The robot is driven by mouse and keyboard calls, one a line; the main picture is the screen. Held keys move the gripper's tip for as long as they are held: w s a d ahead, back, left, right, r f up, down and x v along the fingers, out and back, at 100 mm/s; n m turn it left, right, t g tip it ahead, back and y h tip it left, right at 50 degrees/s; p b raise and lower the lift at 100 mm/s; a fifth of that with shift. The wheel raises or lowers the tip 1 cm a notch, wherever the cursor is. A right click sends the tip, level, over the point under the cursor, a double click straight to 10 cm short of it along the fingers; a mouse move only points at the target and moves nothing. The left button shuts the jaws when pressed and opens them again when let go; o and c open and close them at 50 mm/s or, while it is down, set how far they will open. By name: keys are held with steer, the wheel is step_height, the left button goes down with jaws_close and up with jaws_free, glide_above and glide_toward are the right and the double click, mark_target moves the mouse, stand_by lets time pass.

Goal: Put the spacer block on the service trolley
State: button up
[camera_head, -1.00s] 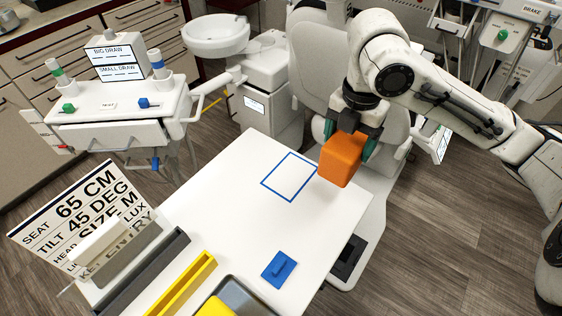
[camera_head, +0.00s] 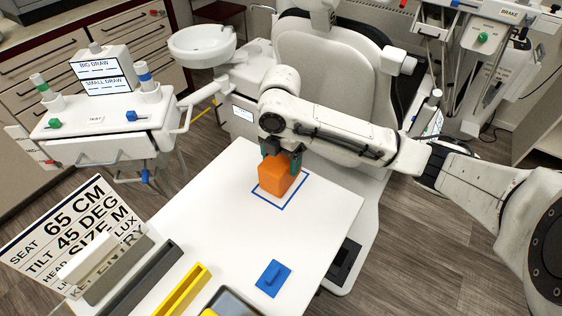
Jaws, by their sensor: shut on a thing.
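The spacer block is an orange block (camera_head: 274,183) at the blue square outline (camera_head: 283,207) on the white top of the service trolley (camera_head: 215,225). My gripper (camera_head: 282,163) is shut on the block from above, with its dark green fingers at the block's upper part. The block looks upright and covers much of the outline's far left part. I cannot tell whether its underside touches the top.
A blue piece with a handle (camera_head: 273,278) lies near the trolley's front. A yellow channel (camera_head: 183,293), a grey channel (camera_head: 145,283) and a lettered sign (camera_head: 65,232) are at the front left. The dental chair (camera_head: 335,75) stands behind.

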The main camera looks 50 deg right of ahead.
steer(key=shift+f, duration=0.7)
steer(key=shift+f, duration=0.15)
steer(key=o, duration=1)
step_height(320, 180, up, 12)
steer(key=shift+r+p, duration=0.2)
steer(key=shift+p, duration=0.1)
